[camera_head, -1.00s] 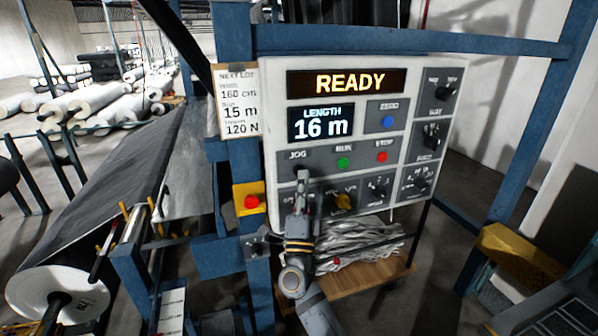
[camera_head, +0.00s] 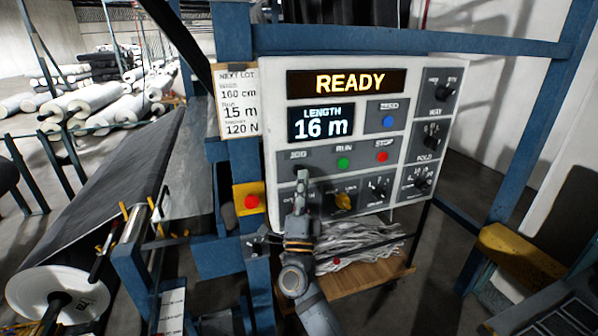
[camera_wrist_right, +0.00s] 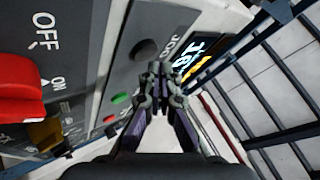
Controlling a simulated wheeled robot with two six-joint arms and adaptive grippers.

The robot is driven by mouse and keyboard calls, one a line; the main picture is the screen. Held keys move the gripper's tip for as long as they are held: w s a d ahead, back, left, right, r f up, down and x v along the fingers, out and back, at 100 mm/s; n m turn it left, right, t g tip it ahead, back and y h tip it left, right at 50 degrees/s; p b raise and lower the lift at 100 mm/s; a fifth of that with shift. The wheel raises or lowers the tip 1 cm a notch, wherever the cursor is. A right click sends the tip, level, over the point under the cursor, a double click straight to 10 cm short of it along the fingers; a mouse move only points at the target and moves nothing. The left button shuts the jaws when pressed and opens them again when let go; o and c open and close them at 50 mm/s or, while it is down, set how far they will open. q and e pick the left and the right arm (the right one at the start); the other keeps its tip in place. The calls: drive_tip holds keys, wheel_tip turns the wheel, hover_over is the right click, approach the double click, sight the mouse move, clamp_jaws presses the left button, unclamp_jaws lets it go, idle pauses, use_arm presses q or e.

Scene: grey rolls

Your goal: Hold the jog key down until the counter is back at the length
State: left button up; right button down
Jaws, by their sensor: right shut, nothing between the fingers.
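The control panel (camera_head: 275,110) faces me, and its LENGTH counter (camera_head: 321,123) reads 16 m. The display (camera_head: 347,82) above it reads READY. The black round jog key (camera_wrist_right: 143,50) shows beside its JOG label in the right wrist view. My right gripper (camera_head: 301,176) is shut and empty, with its fingertips just below the JOG label in the head view. In the right wrist view the fingertips (camera_wrist_right: 157,68) are close beside the key; I cannot tell whether they touch it. My left gripper is not in view.
A card (camera_head: 238,102) left of the panel reads 160 cm, 15 m and 120 N. Green RUN (camera_head: 344,163), red STOP (camera_head: 382,157) and blue ZERO (camera_head: 388,121) buttons are near. A yellow selector (camera_head: 343,201) sits right of my gripper, a red button (camera_head: 251,201) to its left.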

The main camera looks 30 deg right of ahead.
drive_tip(key=shift+w+d, duration=0.1)
drive_tip(key=shift+w, duration=0.25)
drive_tip(key=shift+w+d, duration=0.1)
drive_tip(key=shift+w, duration=0.3)
idle(0.6)
drive_tip(key=shift+s, duration=0.15)
drive_tip(key=shift+s+a, duration=0.25)
drive_tip(key=shift+s, duration=0.4)
drive_tip(key=shift+s+a+p, duration=0.1)
drive_tip(key=shift+s+a, duration=0.1)
drive_tip(key=shift+s, duration=0.6)
drive_tip(key=shift+s+a+p, duration=0.1)
drive_tip(key=shift+s+a, duration=0.05)
drive_tip(key=shift+s, duration=0.7)
drive_tip(key=shift+s+a+p, duration=0.1)
drive_tip(key=shift+s+a, duration=0.1)
drive_tip(key=shift+s, duration=0.6)
